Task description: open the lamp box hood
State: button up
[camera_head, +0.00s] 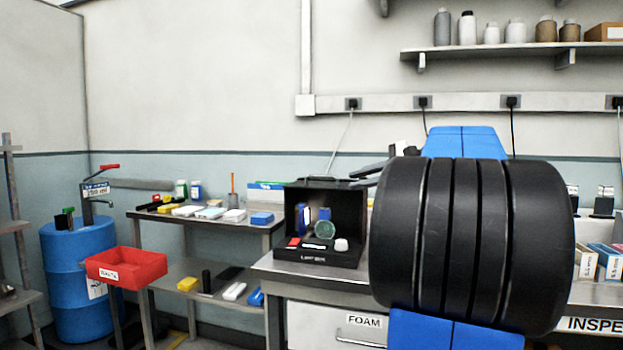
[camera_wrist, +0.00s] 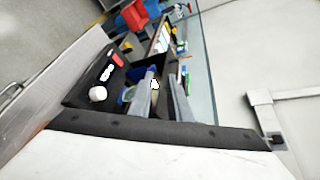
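The lamp box (camera_head: 318,258) is a black box with a "LAMP BOX" label on its front, on the metal bench. Its dark hood (camera_head: 348,208) stands up at the back, and the inside shows from the front. My gripper (camera_head: 357,176) is at the hood's upper right edge, with its fingers pointing left. In the wrist view the fingers of my gripper (camera_wrist: 163,88) are grey and apart, with a gap between them. The lamp box (camera_wrist: 85,88) shows tilted there, beyond the fingers. I cannot tell whether the fingers touch the hood.
A green round piece (camera_head: 324,230) and a white knob (camera_head: 341,245) show in the box. My arm covers the bench to its right. A side table (camera_head: 160,215) with several small items and a red bin (camera_head: 126,268) stand at left. A shelf (camera_head: 500,52) of bottles hangs above.

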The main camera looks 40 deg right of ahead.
aim_at(328, 176)
jog(key=d+r+m+t, duration=0.1)
jog(key=d+r, duration=0.2)
jog(key=d, duration=0.1)
jog(key=x, duration=1.6)
jog(key=shift+w+f, duration=0.1)
jog(key=shift+f, duration=0.2)
grip_shut()
